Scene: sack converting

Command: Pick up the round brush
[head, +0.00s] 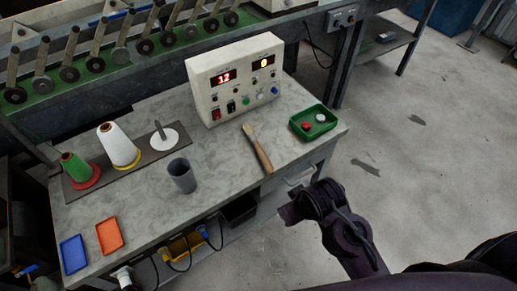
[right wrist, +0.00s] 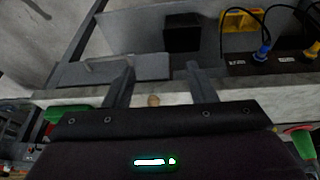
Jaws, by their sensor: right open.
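The brush (head: 257,148) lies on the worktable, its pale bristles toward the control box and its wooden handle toward the table's front edge. In the right wrist view, the round end of its handle (right wrist: 153,100) shows between my finger bases, at the table edge; the rest is hidden behind the gripper body. My right gripper (head: 287,212) is in front of the table, apart from the brush. In the right wrist view its two fingers (right wrist: 160,70) are spread with nothing between the tips. My left gripper is not in view.
A green tray (head: 328,128) with red and white pieces lies right of the brush. A control box (head: 236,80) stands behind it and a grey cup (head: 182,176) to its left. Thread cones (head: 118,146) and blue and orange trays (head: 110,235) are further left. A drawer (head: 300,177) is under the tabletop.

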